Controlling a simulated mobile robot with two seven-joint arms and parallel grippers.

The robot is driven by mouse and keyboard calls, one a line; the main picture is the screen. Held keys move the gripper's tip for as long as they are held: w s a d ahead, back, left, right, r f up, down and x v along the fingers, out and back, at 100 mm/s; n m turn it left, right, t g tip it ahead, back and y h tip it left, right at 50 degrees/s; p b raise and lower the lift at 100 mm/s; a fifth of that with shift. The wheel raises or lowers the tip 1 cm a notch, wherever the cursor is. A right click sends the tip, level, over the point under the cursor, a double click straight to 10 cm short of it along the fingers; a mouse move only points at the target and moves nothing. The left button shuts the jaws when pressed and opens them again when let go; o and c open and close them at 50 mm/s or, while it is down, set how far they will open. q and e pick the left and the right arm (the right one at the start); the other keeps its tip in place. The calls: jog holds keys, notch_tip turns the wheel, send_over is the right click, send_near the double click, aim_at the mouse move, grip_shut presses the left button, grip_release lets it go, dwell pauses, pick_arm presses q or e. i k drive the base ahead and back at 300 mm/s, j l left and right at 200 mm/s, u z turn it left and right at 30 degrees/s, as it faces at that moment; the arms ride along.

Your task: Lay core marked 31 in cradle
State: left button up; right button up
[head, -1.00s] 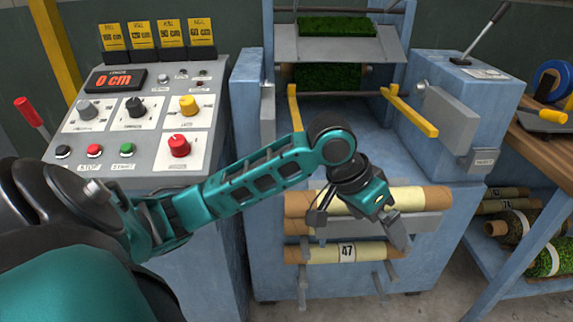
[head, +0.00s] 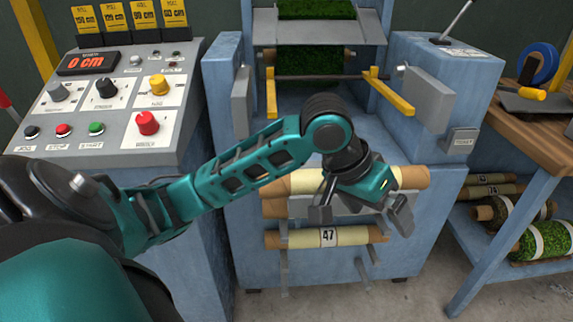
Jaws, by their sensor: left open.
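Several pale tan cores lie across a rack on the front of the blue machine. The top core (head: 412,177) is partly covered by my gripper, and I cannot read a number on it. The lowest core (head: 290,238) is marked 47. No number 31 is legible. Two yellow arms, which look like the cradle (head: 391,93), stick out above the rack, with a thin dark bar between them and no core on them. My left gripper (head: 362,212) is open and empty in front of the top cores. My right gripper is not in view.
A control panel (head: 120,100) reading 0 cm stands at the left. A wooden bench (head: 545,140) at the right holds a blue tape roll (head: 541,62). Turf rolls (head: 545,241) and more cores lie on the shelf under it. The floor before the rack is clear.

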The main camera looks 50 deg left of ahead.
aim_at(361, 235)
jog(key=i+l+u, duration=0.1)
jog(key=i+l, duration=0.5)
jog(key=u, duration=1.55)
